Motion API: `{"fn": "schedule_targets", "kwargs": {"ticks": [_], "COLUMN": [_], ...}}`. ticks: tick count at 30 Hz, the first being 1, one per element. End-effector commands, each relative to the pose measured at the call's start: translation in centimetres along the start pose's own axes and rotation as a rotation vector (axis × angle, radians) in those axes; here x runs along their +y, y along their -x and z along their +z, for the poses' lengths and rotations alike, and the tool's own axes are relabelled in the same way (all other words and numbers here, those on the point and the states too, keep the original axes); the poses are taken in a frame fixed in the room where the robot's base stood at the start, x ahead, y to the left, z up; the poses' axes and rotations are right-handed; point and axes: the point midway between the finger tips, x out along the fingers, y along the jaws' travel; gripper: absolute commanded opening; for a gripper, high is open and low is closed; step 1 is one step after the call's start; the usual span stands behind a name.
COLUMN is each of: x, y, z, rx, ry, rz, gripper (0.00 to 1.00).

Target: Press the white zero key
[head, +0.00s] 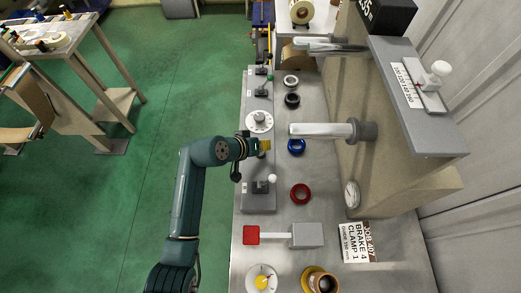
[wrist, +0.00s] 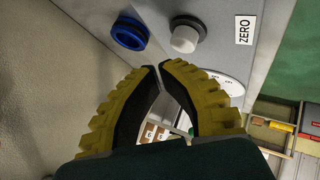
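The white zero key (wrist: 184,39) is a round white cap in a dark collar on the grey console, beside a "ZERO" label (wrist: 244,30) in the wrist view. My gripper (wrist: 159,65) has yellow ribbed fingers with dark inner pads. Its tips meet, with nothing seen between them. The tips lie just below and left of the key in the wrist view and appear apart from it; the exact distance cannot be told. In the head view my gripper (head: 266,146) is over the console (head: 262,204), below the white dial (head: 259,121), and the key is hidden there.
A blue ring (head: 297,146) lies close right of my gripper. A horizontal grey bar (head: 318,130) juts out nearby. A white-knobbed lever (head: 271,179) stands nearer on the console.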

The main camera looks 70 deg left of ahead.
Motion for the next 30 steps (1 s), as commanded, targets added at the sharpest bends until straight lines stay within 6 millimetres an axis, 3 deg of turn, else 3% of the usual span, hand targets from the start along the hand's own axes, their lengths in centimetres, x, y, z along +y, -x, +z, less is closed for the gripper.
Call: {"fn": "schedule_targets", "kwargs": {"ticks": [30], "x": [-0.72], "y": [-0.98], "z": [0.73], "rx": [-0.001], "ry": [0.000], "rz": [0.000], "gripper": [0.00]}}
